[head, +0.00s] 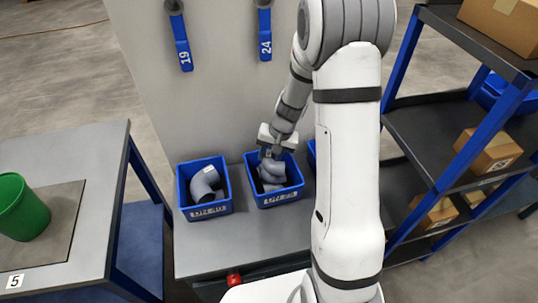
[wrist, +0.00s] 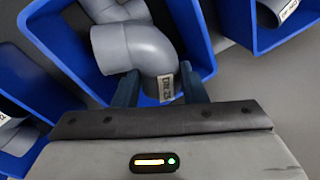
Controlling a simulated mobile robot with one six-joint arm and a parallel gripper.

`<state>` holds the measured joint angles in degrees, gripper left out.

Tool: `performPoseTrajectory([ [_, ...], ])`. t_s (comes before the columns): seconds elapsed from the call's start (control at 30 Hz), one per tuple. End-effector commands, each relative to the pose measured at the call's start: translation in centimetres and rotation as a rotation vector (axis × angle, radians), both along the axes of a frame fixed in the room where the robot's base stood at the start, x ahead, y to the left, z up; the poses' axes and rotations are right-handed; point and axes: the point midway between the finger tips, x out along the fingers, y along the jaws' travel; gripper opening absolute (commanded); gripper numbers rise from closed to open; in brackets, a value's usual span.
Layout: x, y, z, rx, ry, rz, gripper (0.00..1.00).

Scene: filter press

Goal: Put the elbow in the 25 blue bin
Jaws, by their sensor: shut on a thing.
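My gripper (head: 271,153) is shut on a grey pipe elbow (head: 272,170), at the middle blue bin (head: 281,200) in the head view. In the wrist view the elbow (wrist: 135,48) sits between the two dark fingers, and its label seems to read DN 25. Another grey fitting (wrist: 112,10) lies behind it within the blue bin (wrist: 70,55). Whether the held elbow touches the bin or its contents I cannot tell. The bins' front labels are too small to read surely.
A left blue bin (head: 206,212) holds a grey elbow (head: 205,184). A third blue bin (head: 311,152) is mostly hidden by my arm. Blue handles 19 (head: 183,55) and 24 (head: 265,47) hang behind. A shelf rack (head: 420,110) stands right; a table with a green bucket (head: 20,208) left.

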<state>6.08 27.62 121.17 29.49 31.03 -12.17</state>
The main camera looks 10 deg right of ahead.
Motion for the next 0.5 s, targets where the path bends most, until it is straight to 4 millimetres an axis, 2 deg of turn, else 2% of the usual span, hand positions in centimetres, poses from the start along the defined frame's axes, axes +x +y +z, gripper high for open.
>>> performPoseTrajectory([
  [0.5, 0.0, 0.1, -1.3, 0.0, 0.0, 0.002, 0.15],
])
